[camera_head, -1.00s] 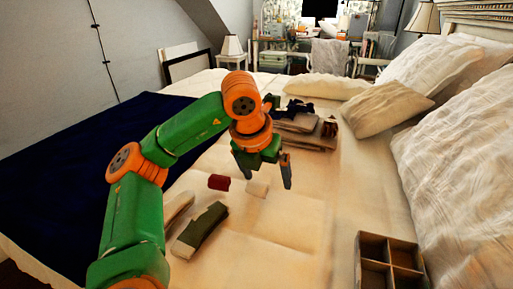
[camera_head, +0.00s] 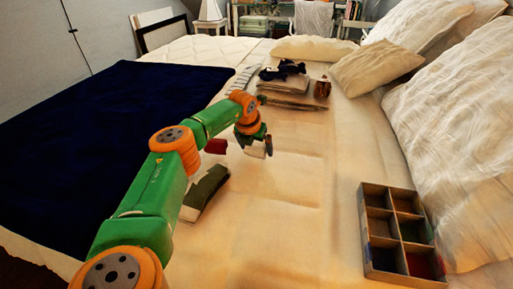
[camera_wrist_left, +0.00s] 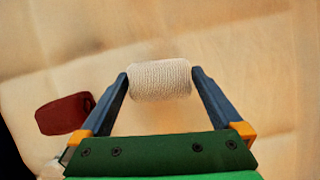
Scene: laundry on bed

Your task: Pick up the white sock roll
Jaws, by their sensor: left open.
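The white sock roll (camera_wrist_left: 160,80) is a ribbed cream cylinder lying on the bed, seen in the left wrist view. My left gripper (camera_wrist_left: 160,75) is open, with one finger at each end of the roll. Whether the fingers touch it I cannot tell. In the head view my left gripper (camera_head: 256,148) is low over the bed, and the roll is hard to make out behind it. My right gripper is not in view.
A dark red roll (camera_head: 216,146) lies left of the gripper, and it also shows in the left wrist view (camera_wrist_left: 65,114). A folded dark green cloth (camera_head: 206,190) lies nearer. A compartment box (camera_head: 366,230) stands at right. Folded clothes (camera_head: 285,86) lie farther back. The middle of the bed is clear.

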